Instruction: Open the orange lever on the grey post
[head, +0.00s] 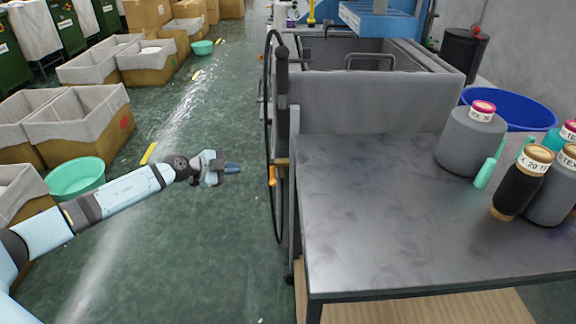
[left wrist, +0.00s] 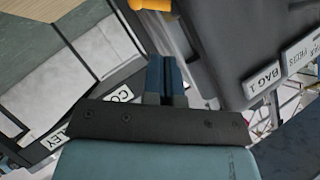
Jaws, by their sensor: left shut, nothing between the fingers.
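The orange lever (head: 272,176) hangs low beside the grey post (head: 282,110), near the left edge of the metal table. An orange piece (left wrist: 150,4) shows at the top edge of the left wrist view, partly cut off; it looks like the lever. My left gripper (head: 233,168) is to the left of the lever, apart from it, at about its height in the picture. Its dark blue fingers (left wrist: 166,68) are together with nothing between them. My right gripper is not in view.
The metal table (head: 370,240) fills the right, with yarn cones (head: 470,140) on it. A thin dark hoop (head: 267,110) stands by the post. Lined boxes (head: 75,125) and a green basin (head: 76,178) are at the left. The floor between is clear.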

